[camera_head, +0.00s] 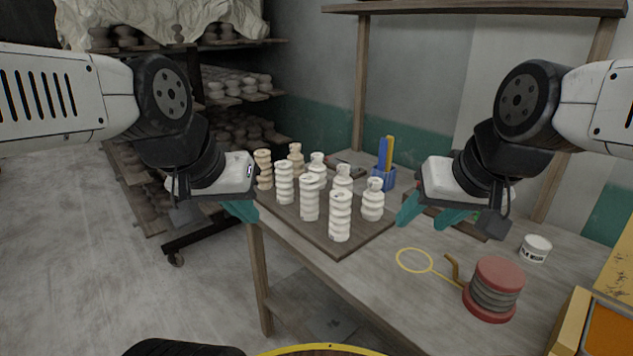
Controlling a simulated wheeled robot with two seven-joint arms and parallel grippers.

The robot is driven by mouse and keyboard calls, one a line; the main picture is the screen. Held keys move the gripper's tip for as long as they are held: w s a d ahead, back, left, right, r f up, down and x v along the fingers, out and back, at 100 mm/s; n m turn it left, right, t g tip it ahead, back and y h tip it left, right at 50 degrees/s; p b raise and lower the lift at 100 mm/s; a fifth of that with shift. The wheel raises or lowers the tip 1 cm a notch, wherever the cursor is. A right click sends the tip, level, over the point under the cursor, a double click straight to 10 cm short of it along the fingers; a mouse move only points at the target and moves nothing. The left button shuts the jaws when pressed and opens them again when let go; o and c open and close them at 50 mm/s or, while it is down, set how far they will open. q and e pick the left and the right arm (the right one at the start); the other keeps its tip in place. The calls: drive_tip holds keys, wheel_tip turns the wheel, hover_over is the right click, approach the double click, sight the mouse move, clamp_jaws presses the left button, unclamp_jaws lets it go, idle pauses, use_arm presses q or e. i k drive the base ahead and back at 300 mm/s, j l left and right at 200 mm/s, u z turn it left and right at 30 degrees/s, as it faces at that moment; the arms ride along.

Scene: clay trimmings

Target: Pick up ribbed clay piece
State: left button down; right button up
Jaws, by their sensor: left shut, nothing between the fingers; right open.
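Several ribbed clay pieces stand upright on a dark board (345,247) on the table. Most are white, such as the front ribbed clay piece (340,217) and the one at the right (373,201). Tan ribbed pieces (264,170) stand at the back left. My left gripper (240,211) is shut and empty, with teal fingers, at the left edge of the board. My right gripper (430,215) is open and empty, right of the board and apart from the pieces. Which piece the task means cannot be told.
A blue holder (383,178) with blue and yellow tools stands behind the board. A yellow loop tool (414,260), a red-ended ribbed roll (494,290) and a white jar (535,248) are on the table's right. Shelves of pottery (235,85) stand at the back left.

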sight(284, 169)
drive_tip(key=u, duration=0.4)
drive_tip(key=z, duration=2.65)
drive_tip(key=k+j+u, duration=0.15)
drive_tip(key=j+u, duration=1.25)
drive_tip(key=j, duration=0.2)
drive_tip(key=i, duration=0.05)
